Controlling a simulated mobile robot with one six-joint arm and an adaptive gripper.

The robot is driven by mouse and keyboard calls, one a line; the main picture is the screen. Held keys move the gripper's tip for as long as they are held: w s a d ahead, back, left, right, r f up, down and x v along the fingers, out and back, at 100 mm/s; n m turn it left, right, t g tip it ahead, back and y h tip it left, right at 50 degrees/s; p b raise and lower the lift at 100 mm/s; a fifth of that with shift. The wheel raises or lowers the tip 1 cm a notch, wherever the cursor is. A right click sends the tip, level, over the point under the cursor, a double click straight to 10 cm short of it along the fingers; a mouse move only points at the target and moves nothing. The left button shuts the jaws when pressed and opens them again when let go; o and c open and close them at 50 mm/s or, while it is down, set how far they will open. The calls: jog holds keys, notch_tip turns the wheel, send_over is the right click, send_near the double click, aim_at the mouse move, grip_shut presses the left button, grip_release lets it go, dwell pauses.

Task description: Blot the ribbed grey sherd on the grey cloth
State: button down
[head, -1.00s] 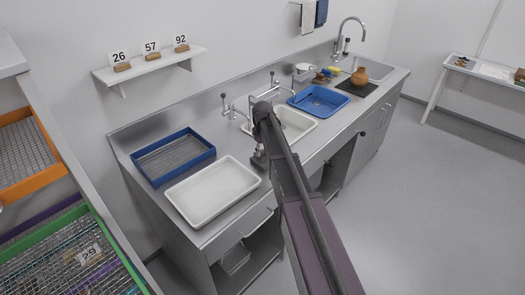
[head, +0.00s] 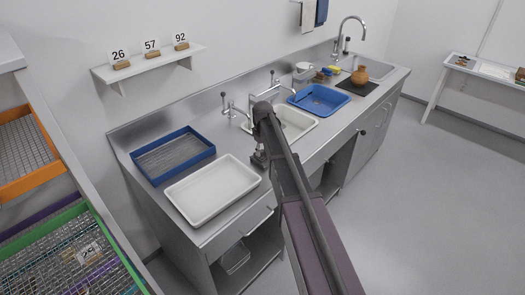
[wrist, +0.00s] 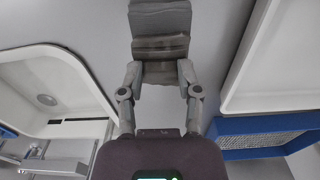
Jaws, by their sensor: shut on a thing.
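My gripper (wrist: 160,72) is shut on the ribbed grey sherd (wrist: 160,47), which shows as a banded grey-brown piece between the fingertips in the wrist view. The grey cloth (wrist: 160,14) appears behind the sherd, at the top of that view. I cannot tell whether the sherd touches the cloth or hangs just above it. In the head view my gripper (head: 260,158) is low over the counter, between the white tray and the sink. My arm hides most of the sherd and cloth there.
A white tray (head: 212,190) lies left of my gripper, with a blue-rimmed mesh tray (head: 173,155) behind it. The sink basin (head: 296,122) and its taps are to the right. A blue tub (head: 319,99) and an orange-brown pot (head: 360,75) stand farther right.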

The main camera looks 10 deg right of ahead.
jog(key=shift+f+b, duration=0.4)
jog(key=shift+b, duration=0.05)
dwell(2.0)
jog(key=shift+r, duration=0.1)
jog(key=shift+r+p, duration=3.4)
jog(key=shift+p, duration=0.15)
